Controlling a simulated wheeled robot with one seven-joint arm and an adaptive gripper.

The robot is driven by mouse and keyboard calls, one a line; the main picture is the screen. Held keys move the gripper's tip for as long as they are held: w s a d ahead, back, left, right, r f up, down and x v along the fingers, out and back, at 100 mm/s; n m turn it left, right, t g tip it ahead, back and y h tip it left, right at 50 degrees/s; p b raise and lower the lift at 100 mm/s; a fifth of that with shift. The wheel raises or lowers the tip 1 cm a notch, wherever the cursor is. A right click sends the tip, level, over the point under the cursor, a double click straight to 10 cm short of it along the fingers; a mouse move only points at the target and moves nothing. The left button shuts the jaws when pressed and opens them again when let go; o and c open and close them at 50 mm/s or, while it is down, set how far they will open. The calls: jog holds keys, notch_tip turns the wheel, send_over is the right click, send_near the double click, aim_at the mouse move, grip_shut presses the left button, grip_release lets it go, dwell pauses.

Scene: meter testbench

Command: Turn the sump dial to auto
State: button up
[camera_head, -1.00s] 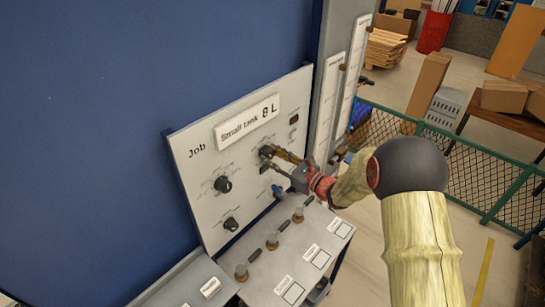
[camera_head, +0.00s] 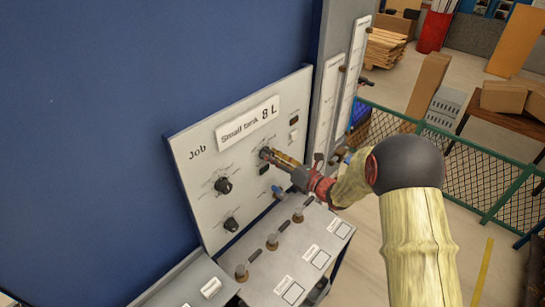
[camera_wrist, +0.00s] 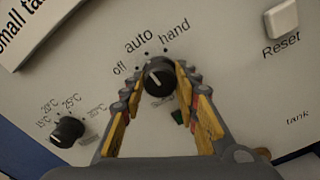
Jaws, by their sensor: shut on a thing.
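The sump dial is a round black knob on the pale panel (camera_head: 205,165). In the wrist view the dial (camera_wrist: 159,74) sits under the labels off (camera_wrist: 119,68), auto (camera_wrist: 139,40) and hand (camera_wrist: 174,30). It has a short pale mark on its face; I cannot tell for sure which label the mark points at. My gripper (camera_wrist: 161,79) is shut on the dial, with one yellow-padded finger on each side. In the head view my gripper (camera_head: 266,154) reaches the panel from the right and mostly hides the dial.
A temperature dial (camera_wrist: 67,130) is left of the sump dial, and a white Reset button (camera_wrist: 281,18) is to the right. Another black knob (camera_head: 231,224) is lower on the panel. Several knobs stand on the bench.

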jog(key=shift+m, duration=0.4)
jog(key=o, duration=1.1)
jog(key=shift+o, duration=0.2)
jog(key=shift+d, duration=0.1)
jog(key=v, duration=1.1)
jog(key=shift+s+d, duration=0.25)
jog(key=shift+s, duration=0.05)
